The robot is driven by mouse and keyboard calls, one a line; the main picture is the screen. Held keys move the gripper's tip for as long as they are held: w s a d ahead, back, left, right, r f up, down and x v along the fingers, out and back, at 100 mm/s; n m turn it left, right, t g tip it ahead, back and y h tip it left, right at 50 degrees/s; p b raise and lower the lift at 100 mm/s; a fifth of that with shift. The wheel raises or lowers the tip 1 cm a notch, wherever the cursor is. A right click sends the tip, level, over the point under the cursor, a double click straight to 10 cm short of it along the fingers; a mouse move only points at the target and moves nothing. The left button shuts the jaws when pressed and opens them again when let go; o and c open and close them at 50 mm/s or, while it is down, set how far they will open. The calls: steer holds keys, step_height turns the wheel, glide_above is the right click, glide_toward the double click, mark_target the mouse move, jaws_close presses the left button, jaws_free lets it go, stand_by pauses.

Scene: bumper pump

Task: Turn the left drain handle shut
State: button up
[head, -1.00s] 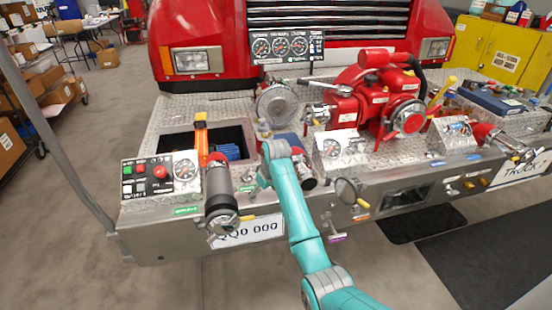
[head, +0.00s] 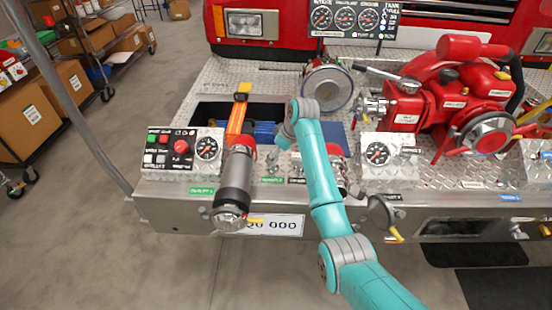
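A small yellow handle (head: 256,220) sticks out to the right at the lower end of the left grey cylinder (head: 236,185), by the bumper's front face. It looks roughly level and may be the left drain handle. Another yellow handle (head: 397,234) hangs tilted below a dark round cap (head: 381,212), right of my arm. My teal arm (head: 322,185) reaches up over the bumper and bends down at its far end.
The metal bumper (head: 165,205) carries a left control panel (head: 180,150), a gauge box (head: 388,160) and a red pump (head: 455,95). An orange tool (head: 236,118) stands in the recess. A grey pole (head: 70,100) rises at left. The floor before the bumper is clear.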

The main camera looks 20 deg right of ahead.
steer(key=shift+x, duration=2)
steer(key=c, duration=1.1)
